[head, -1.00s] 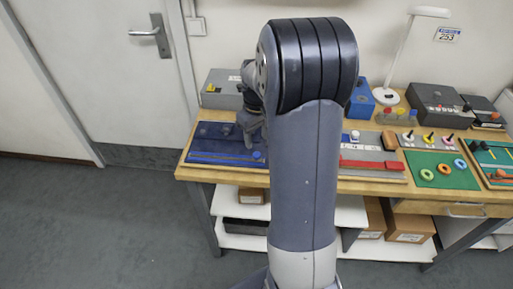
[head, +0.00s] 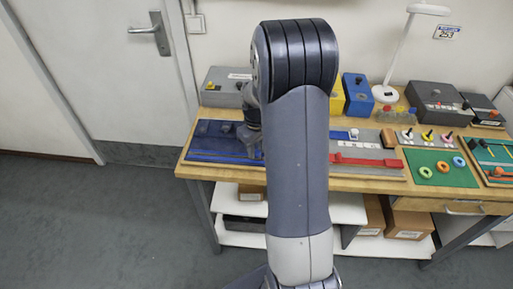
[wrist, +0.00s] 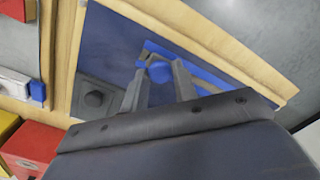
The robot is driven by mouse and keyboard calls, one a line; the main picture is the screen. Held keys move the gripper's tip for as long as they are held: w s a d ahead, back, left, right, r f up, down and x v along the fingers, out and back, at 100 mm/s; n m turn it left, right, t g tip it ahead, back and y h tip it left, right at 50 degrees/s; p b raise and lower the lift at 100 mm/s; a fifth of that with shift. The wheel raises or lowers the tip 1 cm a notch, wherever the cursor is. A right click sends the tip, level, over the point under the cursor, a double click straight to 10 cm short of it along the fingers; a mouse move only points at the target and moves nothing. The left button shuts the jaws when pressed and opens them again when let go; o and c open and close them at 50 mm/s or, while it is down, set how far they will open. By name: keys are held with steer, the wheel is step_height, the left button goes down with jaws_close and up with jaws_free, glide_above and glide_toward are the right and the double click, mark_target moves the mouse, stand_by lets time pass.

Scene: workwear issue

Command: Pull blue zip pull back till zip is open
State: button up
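The dark blue panel (head: 215,135) lies at the left end of the bench, with a brighter blue strip (head: 215,157) along its front edge. My gripper (wrist: 158,68) is open, one finger on each side of the pull, with gaps seeming to show. Whether the fingers touch it cannot be told. In the head view my gripper (head: 250,140) is over the panel's right part, and my arm hides the pull.
A dark round knob (wrist: 95,98) on a grey plate is beside my fingers. A grey box (head: 222,85) stands behind the panel. To the right are a board with a red strip (head: 365,162), a blue box (head: 357,93) and a green mat (head: 440,178).

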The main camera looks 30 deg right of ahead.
jaws_close()
steer(key=shift+a, duration=0.15)
steer(key=w+a, duration=0.3)
steer(key=a, duration=0.2)
steer(key=w+a, duration=0.4)
steer(key=a, duration=0.2)
steer(key=w+a, duration=0.4)
steer(key=a, duration=0.1)
steer(key=shift+w+a, duration=0.2)
steer(key=shift+a, duration=0.1)
steer(key=shift+r, duration=0.1)
steer(key=shift+o, duration=1.2)
jaws_free()
steer(key=shift+w+a, duration=0.1)
steer(key=shift+a, duration=0.05)
steer(key=shift+o, duration=1.1)
